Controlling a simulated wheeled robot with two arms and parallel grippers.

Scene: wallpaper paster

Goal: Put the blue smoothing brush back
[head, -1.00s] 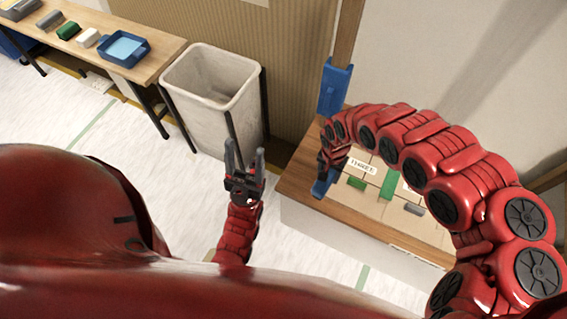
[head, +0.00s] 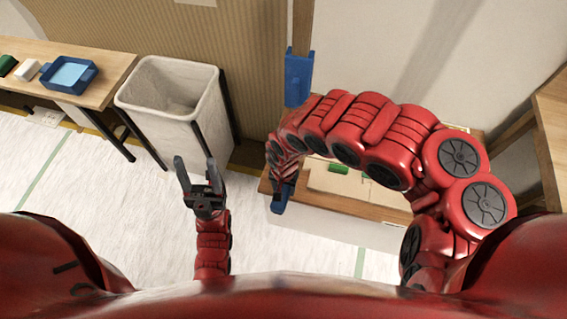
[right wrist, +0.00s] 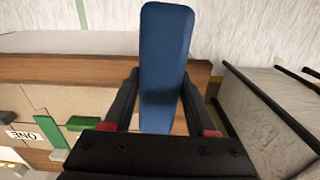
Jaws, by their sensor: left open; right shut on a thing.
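The blue smoothing brush (head: 279,203) is held in my right gripper (head: 284,184), at the near left corner of the low table in the head view. In the right wrist view the brush (right wrist: 166,50) extends up between the two dark fingers of the gripper (right wrist: 160,88), which are shut on it. A blue holder (head: 298,78) is fixed upright on the wall behind the table; its inside is hard to make out. My left gripper (head: 196,166) is open and empty, above the floor in front of the bin.
The low wooden table (head: 356,206) carries a board with green pieces (head: 338,169). My right arm hides much of it. A white bin (head: 180,118) stands to its left. A bench (head: 105,80) at the far left holds a blue tray (head: 66,90), a white block and a green block.

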